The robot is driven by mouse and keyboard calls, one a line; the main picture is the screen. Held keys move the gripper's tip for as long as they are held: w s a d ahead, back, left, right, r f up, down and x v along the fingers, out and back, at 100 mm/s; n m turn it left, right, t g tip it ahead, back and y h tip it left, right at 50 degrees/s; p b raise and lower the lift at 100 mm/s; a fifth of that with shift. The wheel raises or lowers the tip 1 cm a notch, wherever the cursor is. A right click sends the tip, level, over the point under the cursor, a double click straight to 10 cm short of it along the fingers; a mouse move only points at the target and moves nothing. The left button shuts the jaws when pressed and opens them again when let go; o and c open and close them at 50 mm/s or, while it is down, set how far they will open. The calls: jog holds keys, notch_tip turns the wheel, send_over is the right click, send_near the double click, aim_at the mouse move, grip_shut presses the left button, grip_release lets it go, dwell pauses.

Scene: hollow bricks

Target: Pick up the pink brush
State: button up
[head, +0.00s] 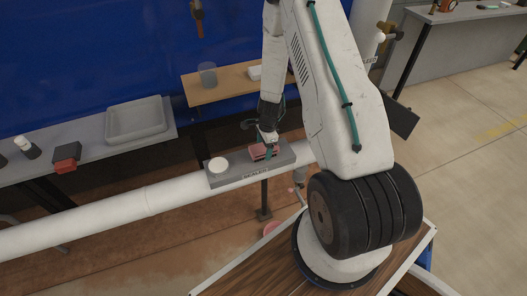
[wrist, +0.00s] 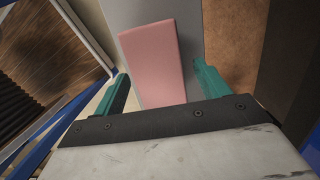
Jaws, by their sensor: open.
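A pink block-like object (head: 257,152), which I take to be the pink brush, lies on a grey slab (head: 232,175) above the white pipe. No bristles show. In the wrist view the brush (wrist: 153,52) is a flat pink bar, with the grey slab (wrist: 113,14) around its far end. My gripper (head: 267,147) is right at the brush, with its teal fingers pointing down. In the wrist view my gripper (wrist: 161,78) is open, one finger on each side of the near part of the brush. The near end of the brush is hidden behind the gripper body.
A white round item (head: 218,164) sits on the slab left of the brush. The white pipe (head: 110,217) runs below. A bench at left holds a grey tray (head: 135,133), a red block (head: 67,153) and a white-topped bottle (head: 27,147). A wooden shelf (head: 225,86) stands behind.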

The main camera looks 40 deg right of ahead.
notch_tip(320, 180, down, 2)
jog(key=shift+a+f, duration=0.1)
jog(key=c, duration=1.1)
jog(key=shift+w+r, duration=0.1)
jog(key=shift+r, duration=0.5)
jog(key=r, duration=0.1)
jog(key=s+r, duration=0.1)
jog(key=shift+d+r, duration=0.3)
jog(key=shift+r, duration=0.05)
jog(key=s+d, duration=0.3)
jog(key=s, duration=0.1)
jog(key=s+d, duration=0.3)
jog(key=s, duration=0.1)
jog(key=s+d+r, duration=0.1)
jog(key=s+d, duration=0.2)
jog(key=shift+s+d+r, duration=0.1)
jog(key=shift+s, duration=0.3)
